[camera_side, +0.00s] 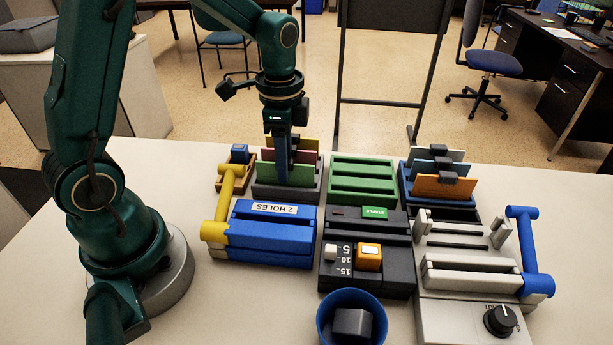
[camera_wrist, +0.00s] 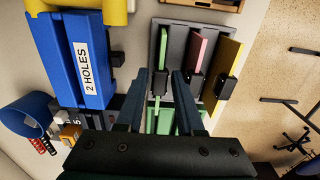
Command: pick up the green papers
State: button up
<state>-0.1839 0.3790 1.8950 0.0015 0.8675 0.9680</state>
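The green papers (camera_side: 303,174) stand upright in the front slot of a dark grey rack (camera_side: 262,190). Behind them in the same rack are pink papers (camera_wrist: 203,45) and yellow papers (camera_wrist: 232,58). In the wrist view the green papers (camera_wrist: 163,45) show edge-on with a black clip (camera_wrist: 160,83). My gripper (camera_side: 283,168) points down over the rack and hides part of the green papers in the side view. In the wrist view my gripper (camera_wrist: 159,78) is open, with one finger on each side of the clip and gaps beside it.
An empty green slotted rack (camera_side: 362,182) stands to the right. Beyond it, another rack holds white, blue and orange papers (camera_side: 444,187). A blue "2 HOLES" punch (camera_side: 262,235) with a yellow handle is in front. A blue cup (camera_side: 352,297) stands near the front edge.

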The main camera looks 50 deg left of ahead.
jog(key=shift+f, duration=0.25)
grip_shut()
jog(key=shift+r, duration=0.15)
